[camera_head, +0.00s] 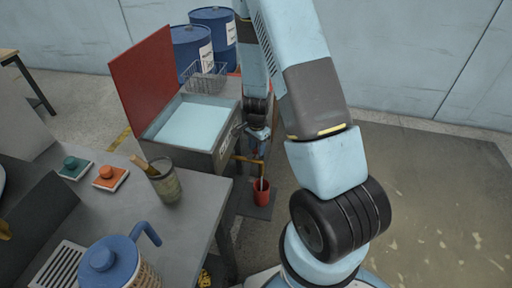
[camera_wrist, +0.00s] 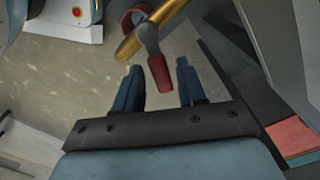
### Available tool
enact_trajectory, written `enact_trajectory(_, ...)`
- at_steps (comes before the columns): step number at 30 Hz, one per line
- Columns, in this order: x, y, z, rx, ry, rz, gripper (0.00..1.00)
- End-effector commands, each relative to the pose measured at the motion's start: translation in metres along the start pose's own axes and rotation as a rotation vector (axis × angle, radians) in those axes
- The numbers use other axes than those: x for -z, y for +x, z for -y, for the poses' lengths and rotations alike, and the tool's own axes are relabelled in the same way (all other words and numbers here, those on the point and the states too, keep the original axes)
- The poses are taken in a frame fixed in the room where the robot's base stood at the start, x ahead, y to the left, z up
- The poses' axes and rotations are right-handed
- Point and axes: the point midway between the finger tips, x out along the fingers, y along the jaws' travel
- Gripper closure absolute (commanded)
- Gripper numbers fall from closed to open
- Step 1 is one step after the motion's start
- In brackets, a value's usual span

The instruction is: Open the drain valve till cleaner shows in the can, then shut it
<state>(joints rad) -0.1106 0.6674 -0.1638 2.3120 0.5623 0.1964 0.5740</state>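The drain valve's red-sleeved lever (camera_wrist: 159,74) hangs from a brass pipe (camera_wrist: 152,28) in the wrist view. My gripper (camera_wrist: 158,67) is open, its two blue fingers on either side of the lever's end with gaps showing. In the head view my gripper (camera_head: 258,142) is beside the tank's front, just above the brass drain pipe (camera_head: 246,159). The red can (camera_head: 261,193) stands on the floor mat below the pipe. A thin pale vertical streak shows above the can; I cannot tell whether it is liquid or spout. The can's rim (camera_wrist: 128,20) shows partly behind the pipe.
The grey tank (camera_head: 202,160) holds pale blue liquid, its red lid (camera_head: 145,78) raised. A wire basket (camera_head: 205,80) and blue drums (camera_head: 192,48) stand behind. A bench (camera_head: 150,225) with a cup (camera_head: 165,183) and blue-lidded jug (camera_head: 110,262) is at left. The right floor is clear.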

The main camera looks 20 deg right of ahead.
Motion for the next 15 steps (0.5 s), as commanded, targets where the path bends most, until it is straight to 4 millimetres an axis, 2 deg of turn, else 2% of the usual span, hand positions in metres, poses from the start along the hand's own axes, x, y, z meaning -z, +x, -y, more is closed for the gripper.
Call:
enact_trajectory(10, 0.002, -0.001, -0.002, -0.002, 0.002, -0.002, 0.53)
enact_trajectory(15, 0.002, -0.014, -0.001, 0.0, 0.0, -0.004, 0.53)
